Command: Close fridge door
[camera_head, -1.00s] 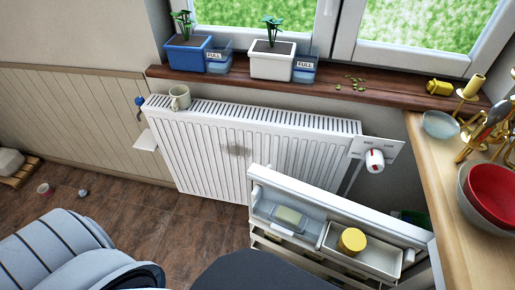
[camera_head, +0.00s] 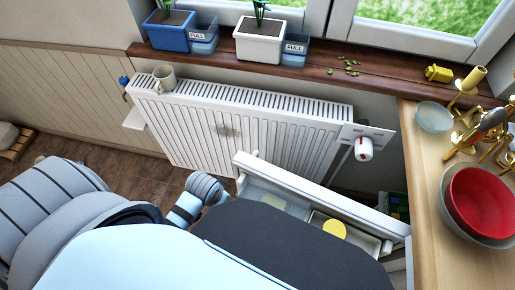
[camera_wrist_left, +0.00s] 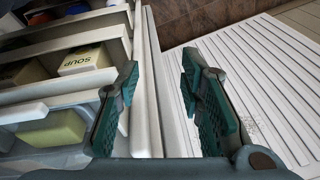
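The fridge door (camera_head: 290,190) stands open in the head view, its shelved inner side facing me and its back towards the radiator. My left gripper (camera_wrist_left: 160,70) is open in the left wrist view. Its two teal-padded fingers straddle the door's white edge panel (camera_wrist_left: 150,95), one on the shelf side and one on the radiator side. A gap shows on the radiator side; I cannot tell whether the shelf-side finger touches. In the head view my arm hides part of the door and most of that gripper. My right gripper is not in view.
The door shelves hold a yellow-lidded container (camera_head: 334,229), a soup box (camera_wrist_left: 85,62) and a yellow-green block (camera_wrist_left: 55,132). A white radiator (camera_head: 225,125) stands behind the door. A wooden counter (camera_head: 425,200) with bowls (camera_head: 485,200) is at the right.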

